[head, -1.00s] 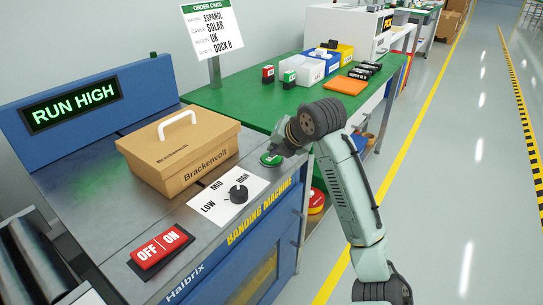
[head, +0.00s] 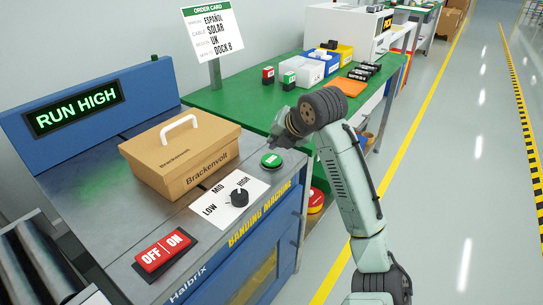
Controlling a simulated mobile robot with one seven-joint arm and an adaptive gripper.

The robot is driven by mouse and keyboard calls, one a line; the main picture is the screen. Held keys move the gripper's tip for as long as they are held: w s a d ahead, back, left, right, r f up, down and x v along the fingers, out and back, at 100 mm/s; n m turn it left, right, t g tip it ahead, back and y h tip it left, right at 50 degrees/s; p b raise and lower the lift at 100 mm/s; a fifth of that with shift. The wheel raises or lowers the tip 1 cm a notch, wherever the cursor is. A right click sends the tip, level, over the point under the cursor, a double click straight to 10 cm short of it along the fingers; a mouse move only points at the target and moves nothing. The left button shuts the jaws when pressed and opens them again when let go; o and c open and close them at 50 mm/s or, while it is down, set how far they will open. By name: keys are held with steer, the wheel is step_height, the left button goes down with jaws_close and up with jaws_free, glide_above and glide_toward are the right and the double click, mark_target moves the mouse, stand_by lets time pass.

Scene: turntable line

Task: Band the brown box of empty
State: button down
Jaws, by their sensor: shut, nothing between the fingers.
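The brown box (head: 178,160), marked Brackenvolt and with a white handle on its lid, sits closed on the metal top of the banding machine (head: 262,235). No band shows on its visible faces. The display (head: 76,108) reads RUN HIGH. The black dial (head: 239,196) points toward HIGH. The red OFF/ON switch (head: 163,252) is at the front left. The green button (head: 271,160) lies right of the box. My gripper (head: 276,138) is shut and empty, just above and behind the green button, apart from it.
The green table (head: 215,99) behind holds a white bin (head: 308,71), blue and yellow bins, small red and green items, an orange pad and black items. An order card (head: 212,32) stands there. A red round object (head: 316,200) is below. The aisle at right is clear.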

mark_target(274, 159)
steer(key=shift+r+p, duration=0.85)
steer(key=shift+r, duration=0.75)
steer(key=shift+f, duration=0.15)
